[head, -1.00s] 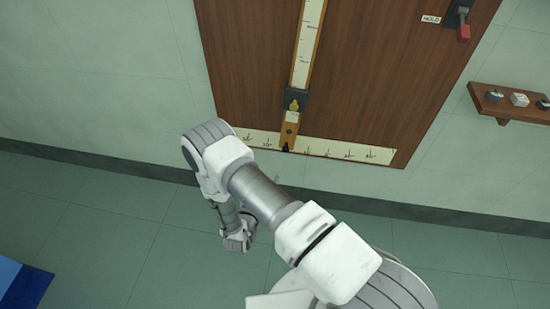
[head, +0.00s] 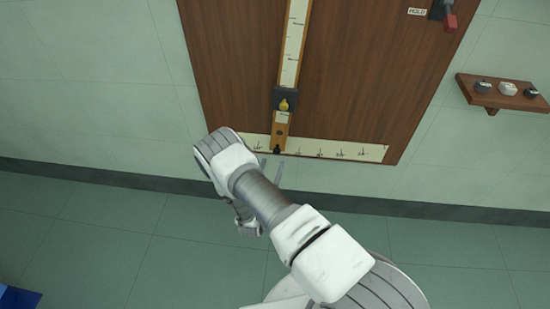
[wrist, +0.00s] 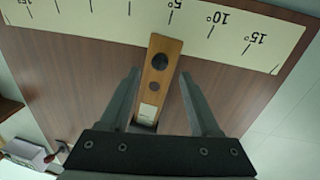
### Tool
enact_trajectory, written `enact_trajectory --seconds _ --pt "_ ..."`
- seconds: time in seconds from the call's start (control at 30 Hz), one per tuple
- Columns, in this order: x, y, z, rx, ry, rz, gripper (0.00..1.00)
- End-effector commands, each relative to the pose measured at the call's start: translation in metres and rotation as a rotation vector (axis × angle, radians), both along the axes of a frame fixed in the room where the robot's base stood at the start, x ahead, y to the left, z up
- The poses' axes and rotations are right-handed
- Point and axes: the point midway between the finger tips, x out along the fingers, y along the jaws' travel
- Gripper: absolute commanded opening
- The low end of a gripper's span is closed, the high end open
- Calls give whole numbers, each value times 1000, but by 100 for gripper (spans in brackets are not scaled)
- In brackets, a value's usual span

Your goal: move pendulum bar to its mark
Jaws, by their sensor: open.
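The pendulum bar (head: 281,128) is a wooden bar hanging on the brown board, with a dark tip at its lower end over the pale angle scale (head: 340,150). In the wrist view the bar's lower end (wrist: 157,78) lies near the "5°" label on the scale (wrist: 110,18). My gripper (head: 272,164) is open just below the bar's tip in the head view. In the wrist view my gripper (wrist: 160,75) has one finger on each side of the bar, with gaps showing. Its depth from the bar is unclear. I cannot tell which scale line is the mark.
A dark block with a yellow knob (head: 285,101) sits on the bar below a white graduated strip (head: 294,45). A red-handled lever (head: 449,20) beside a "HOLD" label is at the upper right. A small shelf (head: 500,96) with several small items is on the right wall.

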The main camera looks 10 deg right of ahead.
Motion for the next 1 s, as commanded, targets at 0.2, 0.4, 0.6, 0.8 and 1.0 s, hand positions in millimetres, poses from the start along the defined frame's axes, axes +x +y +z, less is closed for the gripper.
enact_trajectory --seconds 0.2,0.4,0.6,0.8,1.0 --pt "32 -15 -1 1 -2 -1 63" --pt "43 -21 0 0 0 0 63" --pt "44 -21 0 0 0 1 63" --pt "44 -21 0 0 1 1 40" --pt "44 -21 0 0 1 0 4"
